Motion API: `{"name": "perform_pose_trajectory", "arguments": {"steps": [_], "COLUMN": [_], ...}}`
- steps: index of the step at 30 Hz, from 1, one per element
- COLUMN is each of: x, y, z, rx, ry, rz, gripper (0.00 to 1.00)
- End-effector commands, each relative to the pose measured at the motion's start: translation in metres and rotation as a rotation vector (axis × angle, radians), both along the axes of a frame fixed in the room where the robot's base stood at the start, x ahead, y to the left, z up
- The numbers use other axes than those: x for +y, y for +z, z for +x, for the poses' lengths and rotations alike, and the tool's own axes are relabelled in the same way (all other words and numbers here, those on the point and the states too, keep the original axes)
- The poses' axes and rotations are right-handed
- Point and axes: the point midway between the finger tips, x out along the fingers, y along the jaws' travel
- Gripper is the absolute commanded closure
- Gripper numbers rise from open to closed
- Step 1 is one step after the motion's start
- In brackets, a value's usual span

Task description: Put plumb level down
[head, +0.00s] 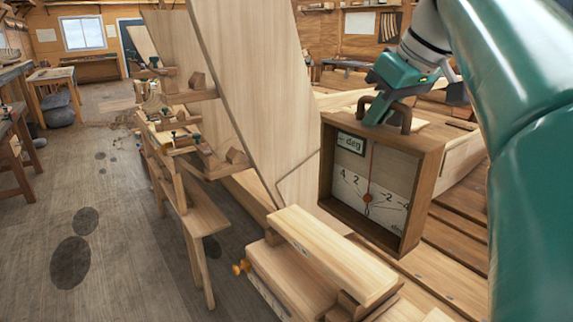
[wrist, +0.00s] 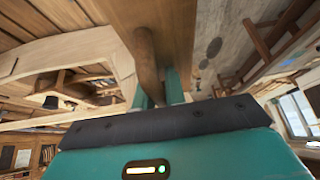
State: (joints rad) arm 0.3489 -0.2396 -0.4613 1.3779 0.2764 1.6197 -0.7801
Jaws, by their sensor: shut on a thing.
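The plumb level (head: 372,185) is a square wooden box frame with a brown handle on top. Its pale dial face carries numbers, a "deg" label and a red needle. In the head view it hangs tilted at right of centre. My gripper (head: 385,108) is shut on the handle from above. In the wrist view the handle (wrist: 146,62) stands between the teal fingers of my gripper (wrist: 160,88), and the wooden top of the level (wrist: 170,20) fills the upper middle. The underside of the level is hidden.
A wooden block (head: 330,255) on a bench lies below and left of the level. Hull planks (head: 250,90) rise behind it. A narrow trestle (head: 195,215) with clamps stands left of the hull. The floor (head: 100,200) at left is mostly clear.

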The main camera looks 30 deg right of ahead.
Motion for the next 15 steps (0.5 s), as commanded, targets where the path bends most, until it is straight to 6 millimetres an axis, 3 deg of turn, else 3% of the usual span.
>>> {"name": "perform_pose_trajectory", "arguments": {"steps": [7,15], "x": [-0.003,-0.007], "y": [-0.023,-0.065], "z": [0.053,0.087], "rx": [0.001,0.001], "ry": [0.003,0.003], "rz": [0.001,0.001], "gripper": [1.0,1.0]}}
